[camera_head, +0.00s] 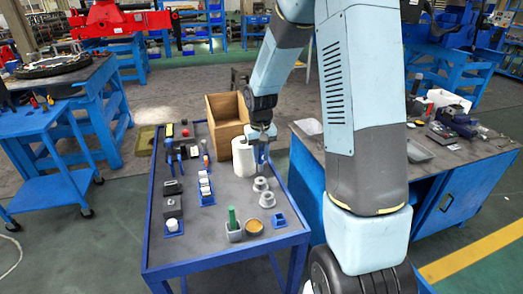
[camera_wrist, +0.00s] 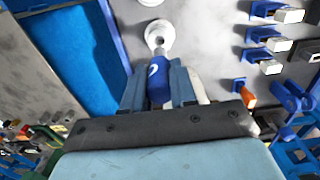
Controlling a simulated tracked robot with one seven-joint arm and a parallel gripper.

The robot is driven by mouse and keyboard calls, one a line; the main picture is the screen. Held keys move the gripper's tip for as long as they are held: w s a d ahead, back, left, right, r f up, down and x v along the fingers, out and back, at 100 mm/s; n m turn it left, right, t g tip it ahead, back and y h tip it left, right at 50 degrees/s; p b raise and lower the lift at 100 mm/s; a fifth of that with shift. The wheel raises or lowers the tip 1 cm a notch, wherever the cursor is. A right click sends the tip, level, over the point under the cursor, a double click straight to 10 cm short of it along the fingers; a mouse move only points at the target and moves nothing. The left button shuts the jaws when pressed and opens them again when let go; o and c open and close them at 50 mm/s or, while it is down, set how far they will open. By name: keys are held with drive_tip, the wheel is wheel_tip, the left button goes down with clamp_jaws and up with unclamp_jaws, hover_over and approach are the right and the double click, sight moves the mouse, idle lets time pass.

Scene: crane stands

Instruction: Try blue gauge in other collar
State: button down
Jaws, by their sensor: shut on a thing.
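My gripper (camera_head: 263,160) points down over the blue-edged table and is shut on the blue gauge (camera_wrist: 157,82). The gauge has a blue body with a white mark and a grey tip pointing at a collar. Two pale grey round collars stand on the table, a far one (camera_head: 261,184) and a near one (camera_head: 266,200). The gripper is just above the far collar. In the wrist view one collar (camera_wrist: 160,30) is right beyond the gauge tip, and the other (camera_wrist: 151,2) is cut by the top edge. I cannot tell whether the tip is inside the bore.
A white roll (camera_head: 242,157) stands close left of the gripper, before a wooden box (camera_head: 225,115). Near the front are a grey cup with a green item (camera_head: 233,230), a brown round dish (camera_head: 253,226) and a blue square holder (camera_head: 279,220). Blue holders (camera_head: 174,226) line the left.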

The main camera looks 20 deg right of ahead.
sight(261, 165)
drive_tip(key=shift+f, duration=1.7)
drive_tip(key=shift+f, duration=0.45)
idle(0.8)
drive_tip(key=shift+r, duration=0.3)
drive_tip(key=shift+f, duration=0.45)
idle(4.3)
